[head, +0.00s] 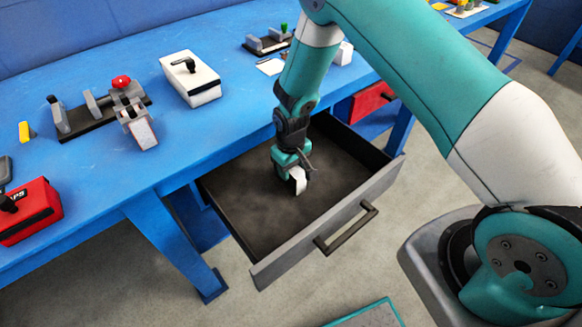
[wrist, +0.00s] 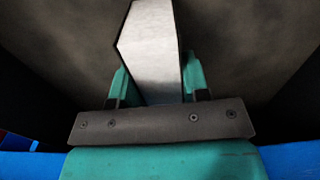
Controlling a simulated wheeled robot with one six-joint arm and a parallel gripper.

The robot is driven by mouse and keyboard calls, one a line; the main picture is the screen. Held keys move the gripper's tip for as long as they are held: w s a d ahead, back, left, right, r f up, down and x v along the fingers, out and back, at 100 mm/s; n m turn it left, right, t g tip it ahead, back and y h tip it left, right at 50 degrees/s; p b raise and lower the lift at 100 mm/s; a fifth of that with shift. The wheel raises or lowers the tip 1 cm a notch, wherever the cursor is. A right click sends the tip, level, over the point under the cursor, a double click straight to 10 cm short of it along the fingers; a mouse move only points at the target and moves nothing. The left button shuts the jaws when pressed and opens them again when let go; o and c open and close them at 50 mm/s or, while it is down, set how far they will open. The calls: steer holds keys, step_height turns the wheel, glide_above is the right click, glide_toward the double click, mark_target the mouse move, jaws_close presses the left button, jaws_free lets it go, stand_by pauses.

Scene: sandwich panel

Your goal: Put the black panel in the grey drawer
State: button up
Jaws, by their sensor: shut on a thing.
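My gripper (head: 292,172) points down inside the open grey drawer (head: 335,222), above its dark bare floor. It is shut on the black panel (head: 299,181), whose pale side faces the head camera with a dark edge beside it. In the wrist view the panel (wrist: 150,42) stands between the two green fingers (wrist: 155,82), showing a pale surface with a thin dark left edge. Its lower end is close to the drawer floor; I cannot tell whether it touches. The drawer is pulled out from under the blue bench, handle toward the front.
On the blue bench (head: 120,178) stand a clamp fixture with a red knob (head: 121,82), a white box (head: 190,80) with a black handle, and a red box (head: 28,212). A red drawer (head: 369,102) is at right. The drawer walls surround my gripper.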

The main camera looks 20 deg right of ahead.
steer(key=shift+f, duration=0.1)
steer(key=o, duration=1)
steer(key=shift+c, duration=0.2)
steer(key=s+a+r+n+y, duration=0.15)
steer(key=s+r, duration=0.25)
steer(key=r, duration=1)
steer(key=s+a+r+y, duration=0.15)
steer(key=s+r, duration=0.35)
steer(key=r, duration=0.8)
steer(key=s+r+n, duration=0.1)
steer(key=s+r, duration=0.3)
steer(key=s, duration=0.4)
steer(key=s+a+r+n+y, duration=0.1)
steer(key=s+r, duration=0.4)
steer(key=s, duration=0.3)
steer(key=shift+s, duration=0.3)
steer(key=shift+r, duration=0.1)
